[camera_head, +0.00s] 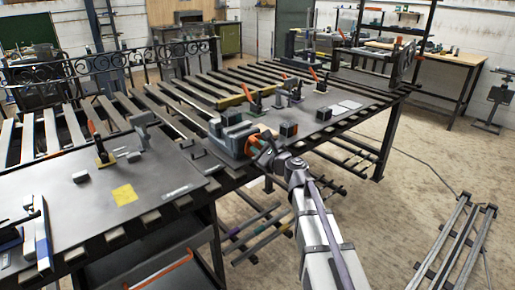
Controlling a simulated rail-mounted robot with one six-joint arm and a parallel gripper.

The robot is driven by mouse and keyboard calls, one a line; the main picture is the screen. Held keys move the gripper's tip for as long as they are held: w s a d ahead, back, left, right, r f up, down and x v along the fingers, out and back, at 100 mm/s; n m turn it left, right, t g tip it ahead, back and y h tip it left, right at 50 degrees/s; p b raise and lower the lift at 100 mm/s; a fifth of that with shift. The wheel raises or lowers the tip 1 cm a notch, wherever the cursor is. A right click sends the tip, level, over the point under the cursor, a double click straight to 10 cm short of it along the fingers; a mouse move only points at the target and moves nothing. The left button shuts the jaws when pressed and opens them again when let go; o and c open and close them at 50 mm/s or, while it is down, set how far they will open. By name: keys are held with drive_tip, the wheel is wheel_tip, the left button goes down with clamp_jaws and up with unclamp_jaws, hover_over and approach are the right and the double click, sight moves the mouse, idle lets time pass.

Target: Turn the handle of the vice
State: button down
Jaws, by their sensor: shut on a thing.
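The vice (232,134) is a dark grey block-like body on the front edge of the slatted workbench. My gripper (256,144) is at the vice's front end, at the edge of the bench, with an orange part showing there. My arm reaches up to it from the lower right. The gripper is shut on the vice handle. The handle is mostly hidden behind the gripper and too small to make out.
The slatted bench (150,216) carries dark plates, orange-handled clamps (102,150), small blocks (288,130) and a yellow square (124,194). A blue-and-white tool (40,235) lies at left. Metal rails (455,245) lie on the floor at right; floor between is clear.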

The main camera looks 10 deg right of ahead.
idle(0.4)
drive_tip(key=c, duration=1)
unclamp_jaws()
drive_tip(key=shift+c, duration=0.2)
drive_tip(key=v, duration=1)
drive_tip(key=shift+s, duration=0.35)
drive_tip(key=shift+d+r, duration=0.1)
